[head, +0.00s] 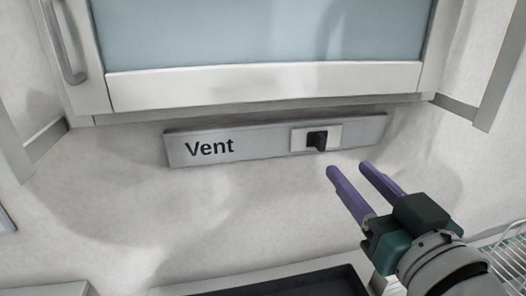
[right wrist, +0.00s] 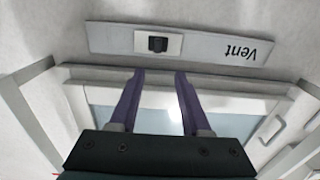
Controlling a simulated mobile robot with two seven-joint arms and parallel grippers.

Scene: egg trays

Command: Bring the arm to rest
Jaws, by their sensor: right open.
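My right gripper (head: 352,178) comes in from the lower right in the head view. Its two purple fingers are apart with nothing between them. They point toward the wall, just below and right of a black switch (head: 317,140) on a grey panel (head: 262,136) marked "Vent". The fingers look apart from the switch. In the right wrist view the open fingers (right wrist: 160,75) show with the switch (right wrist: 158,44) beyond their tips. My left gripper is in neither view.
A cabinet with a pale blue glass front (head: 262,35) and a metal handle (head: 66,50) hangs above the panel. A dark tray-like surface (head: 285,284) lies at the bottom, with a white wire rack (head: 505,255) at lower right.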

